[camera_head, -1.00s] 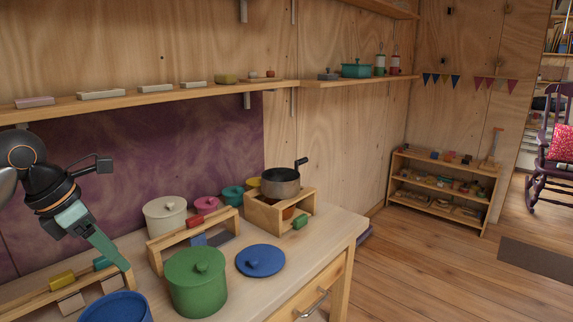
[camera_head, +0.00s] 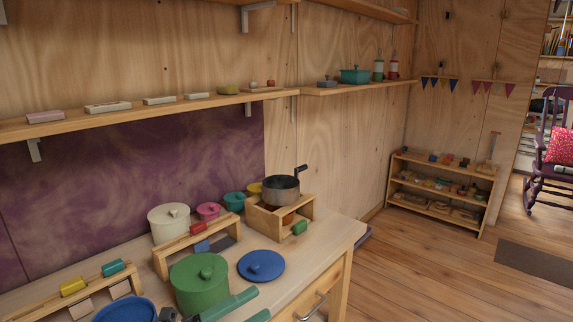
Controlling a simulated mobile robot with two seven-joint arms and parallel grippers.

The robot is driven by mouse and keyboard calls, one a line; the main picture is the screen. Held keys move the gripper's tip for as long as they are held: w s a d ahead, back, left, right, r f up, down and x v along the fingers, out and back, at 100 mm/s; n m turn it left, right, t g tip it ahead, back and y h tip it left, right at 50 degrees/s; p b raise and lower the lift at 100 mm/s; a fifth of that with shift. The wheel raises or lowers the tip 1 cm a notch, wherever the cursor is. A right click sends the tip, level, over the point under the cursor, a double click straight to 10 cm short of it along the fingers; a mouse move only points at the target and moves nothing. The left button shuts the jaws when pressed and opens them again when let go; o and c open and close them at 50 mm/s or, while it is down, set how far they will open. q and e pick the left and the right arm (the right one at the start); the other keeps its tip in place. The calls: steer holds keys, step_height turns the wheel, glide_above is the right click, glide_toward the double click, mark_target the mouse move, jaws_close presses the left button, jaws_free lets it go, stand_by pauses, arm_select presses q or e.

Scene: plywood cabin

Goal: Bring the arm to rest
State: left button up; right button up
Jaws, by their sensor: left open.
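My left gripper (camera_head: 256,304) shows at the bottom edge of the head view. Its two green fingers point right and stand apart, with nothing seen between them. The upper finger passes in front of the lower part of the green lidded pot (camera_head: 199,278); I cannot tell whether they touch. The rest of the left arm is mostly out of the picture. My right gripper is not in view.
A blue lid (camera_head: 261,265) lies on the worktop (camera_head: 322,243) right of the green pot. A blue pot (camera_head: 125,311) stands to its left. Behind are a cream pot (camera_head: 169,222), wooden racks and a saucepan (camera_head: 281,190) on a wooden box. A shelf (camera_head: 140,112) runs above.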

arm_select(q)
steer(key=s+a+f+n+t+y+p, duration=0.1)
steer(key=a+f+n+t+y, duration=0.25)
steer(key=f+n+y, duration=0.4)
steer(key=s+a+f+n+t+y+p, duration=0.1)
steer(key=s+a+f+n+t+y, duration=0.25)
steer(key=f+n, duration=0.7)
steer(key=s+a+f+n+g+y, duration=0.1)
steer(key=s+f+n+g+y, duration=0.1)
steer(key=s+f+n, duration=0.3)
steer(key=s+a+f+n+g+y, duration=0.2)
steer(key=s+f+n+g, duration=0.3)
steer(key=s+f, duration=0.3)
steer(key=shift+s+a+y+p, duration=0.25)
steer(key=shift+s+y+p, duration=0.1)
steer(key=shift+s+y, duration=0.4)
